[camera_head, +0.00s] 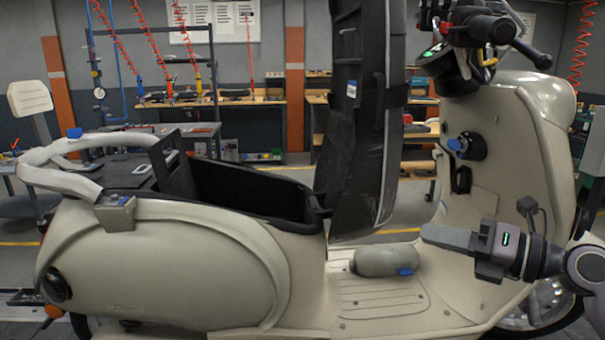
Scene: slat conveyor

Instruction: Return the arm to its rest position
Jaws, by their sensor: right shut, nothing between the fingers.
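My right gripper (428,234) comes in from the right, its fingers pointing left. It is shut and empty, in front of the scooter's leg shield and, in the picture, above the footboard. My right arm's wrist runs off the right edge. My left gripper is not in view. A cream scooter (170,260) stands side-on across the picture. Its black seat (345,140) is tipped upright, and the dark storage bay (250,188) below is open.
A grey rounded part (388,259) with a blue tab lies on the footboard (380,298), left of my gripper. A small grey box (115,214) sits on the rear body. Handlebars (490,28) rise above my gripper. Workbenches (262,120) stand behind.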

